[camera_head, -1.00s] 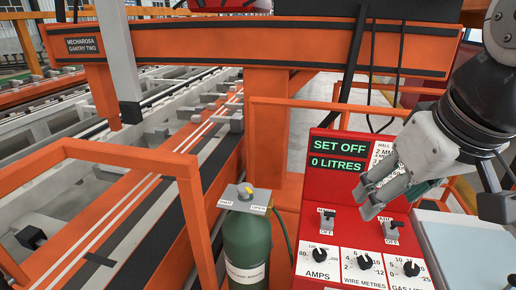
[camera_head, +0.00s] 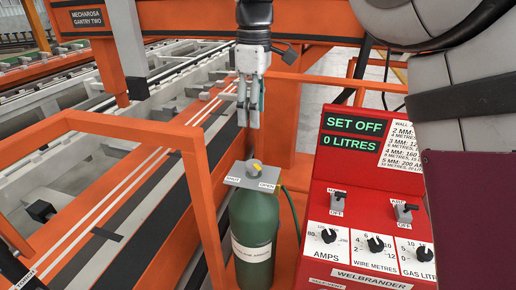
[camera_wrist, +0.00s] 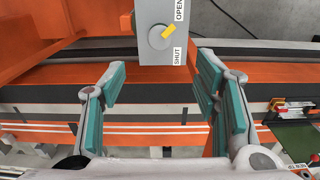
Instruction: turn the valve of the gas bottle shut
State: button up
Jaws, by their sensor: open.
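The gas bottle (camera_head: 254,228) is green and stands upright left of the red panel. On its top is a grey plate (camera_head: 241,183) marked SHUT on the left and OPEN on the right. The round valve knob (camera_head: 253,169) with a yellow mark sits on the plate. In the wrist view the knob (camera_wrist: 160,38) is near the top centre, its yellow mark slanting towards the OPEN side. My gripper (camera_head: 249,118) points down, open and empty, above and apart from the knob. In the wrist view its teal-padded fingers (camera_wrist: 160,82) are spread wide.
The red welder panel (camera_head: 350,210) stands right of the bottle, with switches, dials and a display reading SET OFF, 0 LITRES. An orange rail frame (camera_head: 120,125) stands left of the bottle. An orange gantry beam (camera_head: 185,43) runs behind my gripper.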

aim_at(253, 163)
jog(key=f+p, duration=0.3)
jog(key=f, duration=1.1)
jog(key=shift+a, duration=0.2)
jog(key=c, duration=1.1)
